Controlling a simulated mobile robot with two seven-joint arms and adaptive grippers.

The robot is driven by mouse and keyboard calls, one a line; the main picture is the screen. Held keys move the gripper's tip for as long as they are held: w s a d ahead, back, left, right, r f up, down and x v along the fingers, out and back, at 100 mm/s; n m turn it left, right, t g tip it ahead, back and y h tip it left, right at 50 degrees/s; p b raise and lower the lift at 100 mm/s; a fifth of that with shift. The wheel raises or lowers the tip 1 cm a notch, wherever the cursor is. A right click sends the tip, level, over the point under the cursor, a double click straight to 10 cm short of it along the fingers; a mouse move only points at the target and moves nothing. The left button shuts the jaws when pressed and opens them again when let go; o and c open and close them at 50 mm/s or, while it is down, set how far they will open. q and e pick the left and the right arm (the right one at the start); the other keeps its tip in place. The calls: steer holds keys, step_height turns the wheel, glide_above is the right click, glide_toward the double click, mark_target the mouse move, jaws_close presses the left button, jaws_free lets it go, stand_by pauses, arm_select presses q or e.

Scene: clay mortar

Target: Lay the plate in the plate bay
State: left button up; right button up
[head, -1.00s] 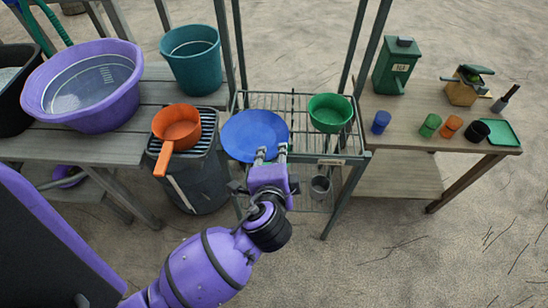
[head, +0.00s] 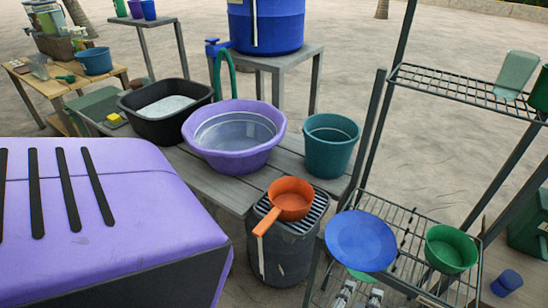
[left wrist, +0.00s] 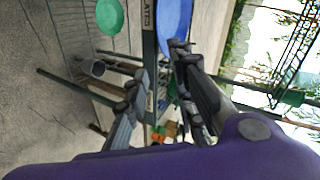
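The blue plate (head: 361,240) lies on the left part of the wire rack shelf (head: 405,262) in the head view. Its edge also shows at the top of the left wrist view (left wrist: 174,18). My left gripper (head: 359,296) is at the bottom edge of the head view, just in front of the plate. Its two fingers are apart with nothing seen between them, and they also show in the left wrist view (left wrist: 160,75). A label, partly readable as "PLATE", is on the rack's front rail (left wrist: 149,15). My right gripper is out of view.
A green bowl (head: 451,248) sits on the shelf right of the plate. An orange pan (head: 290,198) stands on a dark bin (head: 283,250) to the left. A purple basin (head: 234,135) and a teal bucket (head: 331,145) stand on the bench. Rack posts rise around the shelf.

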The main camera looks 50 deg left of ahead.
arm_select(q)
steer(key=s+a+f+n+g+h, duration=0.1)
steer(key=s+a+f+n+g, duration=0.1)
steer(key=s+f, duration=0.5)
steer(key=s+a+f+n+g+h, duration=0.2)
steer(key=s+a+f+n, duration=0.2)
steer(key=f, duration=1.1)
steer(key=s+n, duration=0.2)
steer(key=s, duration=0.2)
steer(key=shift+f+h, duration=0.25)
steer(key=shift+h, duration=0.05)
steer(key=s+a+n, duration=0.1)
steer(key=s+a+f+n, duration=0.1)
steer(key=s, duration=0.1)
steer(key=s+a+f+n, duration=0.1)
steer(key=shift+s+a, duration=0.15)
steer(key=shift+c, duration=1.2)
steer(key=shift+s+a+n, duration=0.2)
steer(key=shift+n, duration=0.1)
steer(key=shift+c, duration=1.4)
jaws_close()
steer(key=shift+d, duration=0.1)
